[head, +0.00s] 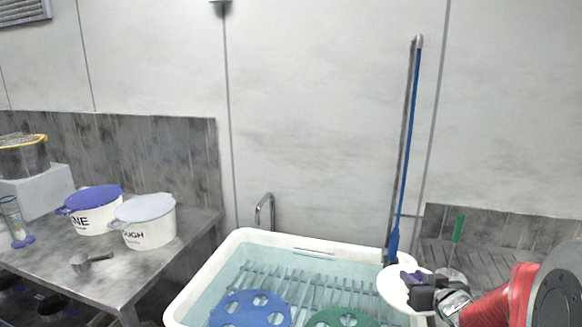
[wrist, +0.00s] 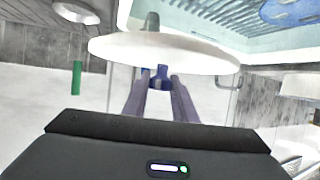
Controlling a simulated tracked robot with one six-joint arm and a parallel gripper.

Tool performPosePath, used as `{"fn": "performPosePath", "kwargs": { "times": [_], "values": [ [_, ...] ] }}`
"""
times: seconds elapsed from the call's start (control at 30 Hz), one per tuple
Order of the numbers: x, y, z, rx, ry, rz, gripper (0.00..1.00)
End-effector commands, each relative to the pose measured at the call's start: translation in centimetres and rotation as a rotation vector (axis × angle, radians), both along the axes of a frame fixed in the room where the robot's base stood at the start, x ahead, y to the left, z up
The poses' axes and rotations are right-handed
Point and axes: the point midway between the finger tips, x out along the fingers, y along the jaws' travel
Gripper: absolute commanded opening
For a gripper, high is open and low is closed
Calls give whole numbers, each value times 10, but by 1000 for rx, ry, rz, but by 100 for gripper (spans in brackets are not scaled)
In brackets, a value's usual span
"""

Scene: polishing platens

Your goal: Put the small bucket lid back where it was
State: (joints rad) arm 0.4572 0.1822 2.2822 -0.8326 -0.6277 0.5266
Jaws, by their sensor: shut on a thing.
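A round white lid (head: 393,290) is held at the right end of the sink in the head view. My gripper (head: 408,279) is shut on it and covers part of it. In the wrist view the white lid (wrist: 200,53) shows nearly edge-on beyond the fingers of my gripper (wrist: 158,82), with a dark knob-like part above it. The exact grip point is hard to see. A small open bucket without a lid cannot be made out in either view.
A white sink (head: 250,236) with water, a rack, a blue platen (head: 250,311) and a green platen (head: 342,319) lies below. Left, a bench (head: 105,273) bears a blue-lidded bucket (head: 95,218) and a pale-lidded bucket (head: 150,233). A blue-handled pole (head: 405,150) stands close behind my gripper.

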Motion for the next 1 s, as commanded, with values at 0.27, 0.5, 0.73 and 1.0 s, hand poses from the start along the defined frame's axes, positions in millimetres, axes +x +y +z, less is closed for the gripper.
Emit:
{"fn": "performPosePath", "kwargs": {
  "times": [0.27, 0.5, 0.73, 1.0],
  "values": [
    [15, 53, -9, 1, 1, -13, 2],
    [20, 97, -19, 1, 1, -23, 2],
    [18, 140, -32, 0, 1, -27, 2],
    [13, 166, -41, -1, 0, -31, 2]
  ]
}}
